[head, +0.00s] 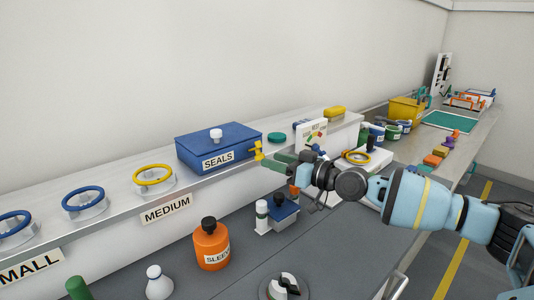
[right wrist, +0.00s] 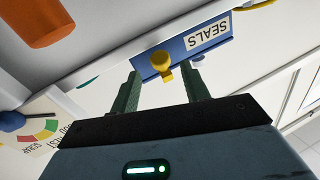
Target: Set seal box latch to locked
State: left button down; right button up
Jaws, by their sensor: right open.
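The blue seal box (head: 205,143) with a white lid knob and a SEALS label sits on the raised shelf. It also shows upside down in the right wrist view (right wrist: 182,50). Its yellow latch (head: 256,151) is on the right end of the box. In the right wrist view the latch (right wrist: 162,70) lies between the two green fingers, near their tips, with gaps at both sides. My right gripper (right wrist: 165,82) is open around the latch; contact is not visible. In the head view the right gripper (head: 270,160) reaches in from the right. My left gripper is not in view.
A teal puck (head: 276,137), a small chart board (head: 311,134) and a yellow object (head: 334,112) stand on the shelf right of the box. Yellow (head: 153,175) and blue rings sit left. Below are an orange bottle (head: 211,245) and a small blue-lidded box (head: 284,212).

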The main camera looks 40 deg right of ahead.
aim_at(256, 151)
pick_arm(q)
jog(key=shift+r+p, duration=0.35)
pick_arm(e)
jog(key=shift+x, duration=1.9)
jog(key=shift+s, duration=0.1)
